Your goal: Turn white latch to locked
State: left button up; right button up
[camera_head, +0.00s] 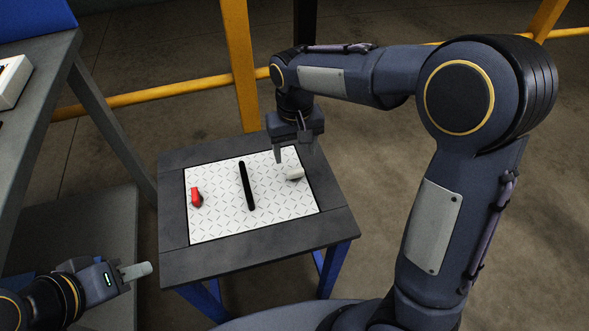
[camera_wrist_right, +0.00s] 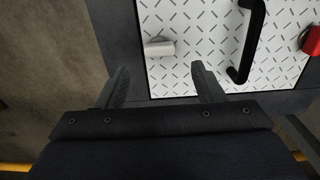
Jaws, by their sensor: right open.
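The white latch (camera_head: 295,174) is a small pale handle near the right edge of the patterned white plate (camera_head: 225,220). In the right wrist view the white latch (camera_wrist_right: 160,47) lies sideways, just beyond the fingertips. My right gripper (camera_head: 296,157) points down close to it, above the plate. In the right wrist view my right gripper (camera_wrist_right: 157,68) has its fingers spread with nothing between them, apart from the latch. My left gripper (camera_head: 137,270) is low at the left, away from the plate; its finger opening cannot be made out.
A red latch (camera_head: 196,197) sits at the plate's left side. A black bar handle (camera_head: 246,186) stands between the two latches. The plate is set in a dark table (camera_head: 200,262) with blue legs. A grey bench (camera_head: 40,90) stands at the left, and a yellow rail (camera_head: 160,97) runs behind.

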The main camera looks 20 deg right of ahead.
aim_at(295, 170)
notch_tip(295, 170, down, 6)
jog(key=shift+f+b, duration=0.1)
jog(key=shift+b, duration=0.75)
jog(key=shift+c, duration=0.3)
jog(key=c, duration=0.9)
